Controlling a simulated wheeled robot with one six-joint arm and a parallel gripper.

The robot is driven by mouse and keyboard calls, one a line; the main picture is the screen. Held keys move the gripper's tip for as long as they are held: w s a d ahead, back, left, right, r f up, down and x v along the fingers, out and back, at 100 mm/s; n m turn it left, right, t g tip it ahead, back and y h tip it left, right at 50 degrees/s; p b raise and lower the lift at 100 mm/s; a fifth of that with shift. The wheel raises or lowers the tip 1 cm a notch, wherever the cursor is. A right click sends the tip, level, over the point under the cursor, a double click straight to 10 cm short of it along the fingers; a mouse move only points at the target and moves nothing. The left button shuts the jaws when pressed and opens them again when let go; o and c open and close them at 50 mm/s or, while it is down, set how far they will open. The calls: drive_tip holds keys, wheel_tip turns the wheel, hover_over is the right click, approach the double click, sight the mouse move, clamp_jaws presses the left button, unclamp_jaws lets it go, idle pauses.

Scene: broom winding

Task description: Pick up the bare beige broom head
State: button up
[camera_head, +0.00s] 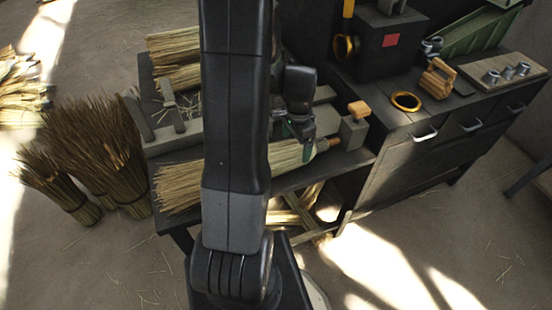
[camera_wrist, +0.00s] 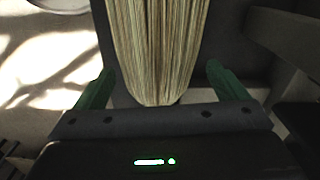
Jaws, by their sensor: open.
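The bare beige broom head (camera_head: 180,187) lies along the front of the dark bench, its straw fanned to the left and its narrow end to the right. My arm hides its middle in the head view. In the wrist view the broom head (camera_wrist: 155,45) runs down from the top edge and narrows to a rounded end. My gripper (camera_head: 296,141) is above the narrow end. In the wrist view my gripper (camera_wrist: 158,70) is open, with one green finger on each side of the straw and a visible gap on both sides.
A clamp-like fixture (camera_head: 353,130) with a wooden knob stands at the bench's right end. Other straw bundles (camera_head: 172,45) lie at the back of the bench. Straw sheaves (camera_head: 92,140) stand on the floor at left. A dark drawer cabinet (camera_head: 440,140) adjoins on the right, with a gold ring (camera_head: 406,108) on top.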

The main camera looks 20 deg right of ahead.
drive_tip(key=shift+s+a+f, duration=0.1)
drive_tip(key=shift+a+f, duration=0.05)
drive_tip(key=shift+f, duration=0.8)
drive_tip(key=shift+a+f, duration=0.15)
drive_tip(key=shift+f, duration=0.8)
drive_tip(key=c, duration=1.3)
drive_tip(key=shift+r, duration=0.1)
